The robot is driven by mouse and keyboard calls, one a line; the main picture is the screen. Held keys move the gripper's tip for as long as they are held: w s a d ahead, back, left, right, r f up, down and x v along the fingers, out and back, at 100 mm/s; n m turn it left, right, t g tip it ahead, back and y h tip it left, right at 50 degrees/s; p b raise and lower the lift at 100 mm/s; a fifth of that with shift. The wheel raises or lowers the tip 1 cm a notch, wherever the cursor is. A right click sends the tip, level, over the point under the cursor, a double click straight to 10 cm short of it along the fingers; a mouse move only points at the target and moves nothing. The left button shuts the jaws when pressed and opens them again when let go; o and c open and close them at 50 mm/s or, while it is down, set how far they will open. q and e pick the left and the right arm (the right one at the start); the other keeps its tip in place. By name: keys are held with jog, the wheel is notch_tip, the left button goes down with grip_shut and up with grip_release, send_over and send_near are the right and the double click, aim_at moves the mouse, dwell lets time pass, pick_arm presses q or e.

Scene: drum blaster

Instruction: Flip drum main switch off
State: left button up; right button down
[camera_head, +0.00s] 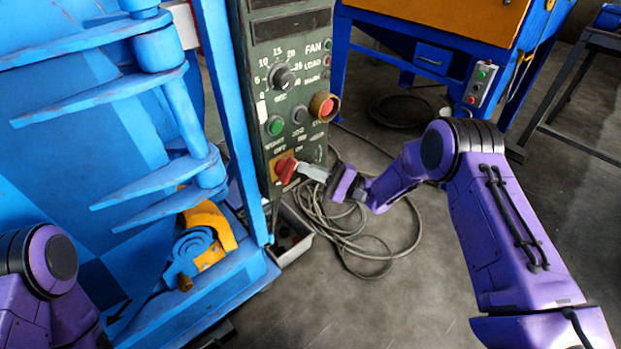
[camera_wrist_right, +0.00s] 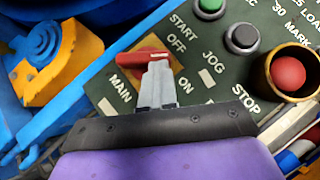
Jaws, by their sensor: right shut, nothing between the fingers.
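The main switch is a red rotary handle (camera_head: 286,170) on a yellow plate, low on the dark green control panel (camera_head: 292,90). In the right wrist view the red handle (camera_wrist_right: 145,58) lies between the labels MAIN, OFF and ON, its bar running roughly across the picture. My right gripper (camera_head: 303,170) is shut with nothing between its fingers. Its fingertips (camera_wrist_right: 157,68) are right at the handle and overlap its lower edge in the wrist view; I cannot tell if they touch. My left arm (camera_head: 45,270) shows at the lower left, but its gripper is out of view.
Above the switch are a green button (camera_head: 275,125), a dark button (camera_head: 299,114), a red stop button in a brass collar (camera_head: 325,107) and a dial (camera_head: 283,77). The blue machine (camera_head: 90,150) stands left. Coiled cable (camera_head: 365,240) lies on the floor.

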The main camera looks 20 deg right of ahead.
jog(key=shift+a+r+n+g+h+p, duration=0.1)
jog(key=shift+r+n+g+h+p, duration=0.4)
jog(key=shift+n+p, duration=0.65)
jog(key=shift+a+r+n+g+h+p, duration=0.1)
jog(key=shift+r+n+g+h+p, duration=0.45)
jog(key=shift+p, duration=0.9)
jog(key=shift+r+n+g+h+p, duration=0.3)
jog(key=shift+n+g+h+p, duration=0.3)
jog(key=shift+n+p, duration=0.65)
jog(key=shift+f, duration=0.1)
jog(key=shift+w+d, duration=0.1)
jog(key=shift+d, duration=0.3)
jog(key=d, duration=0.1)
jog(key=w+d+b, duration=0.1)
jog(key=d, duration=0.1)
jog(key=shift+w+d+f, duration=0.1)
jog(key=shift+w+f, duration=0.05)
jog(key=shift+f, duration=0.15)
jog(key=v, duration=0.9)
jog(key=shift+s+d, duration=0.3)
